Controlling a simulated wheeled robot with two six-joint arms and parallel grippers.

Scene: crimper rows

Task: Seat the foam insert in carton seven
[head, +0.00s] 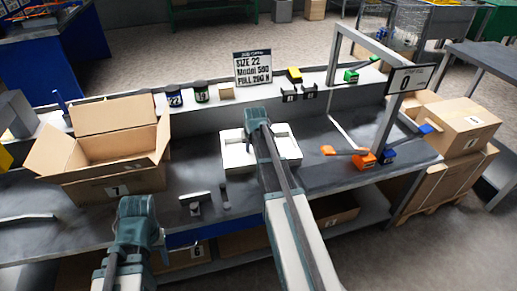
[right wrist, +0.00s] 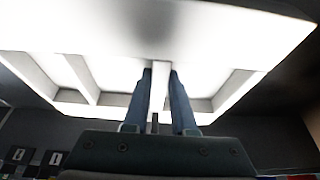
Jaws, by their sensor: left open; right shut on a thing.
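The white foam insert (head: 236,157) is right of the middle of the bench in the head view. My right gripper (head: 257,120) is over it and shut on its middle rib. In the right wrist view both fingers (right wrist: 160,90) close on that rib of the foam insert (right wrist: 225,45). I cannot tell how far it is above the bench. Carton seven (head: 85,194) stands open on the left of the bench, flaps spread outward, its label on the front. My left gripper (head: 137,208) is in front of the carton, open; its fingertips are hard to make out.
A grey tool (head: 196,201) and a small dark piece lie on the bench between carton and insert. A size sign (head: 252,67) and several cans and small boxes line the back ledge. Orange and blue crimpers (head: 365,158) and a frame (head: 388,110) are on the right.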

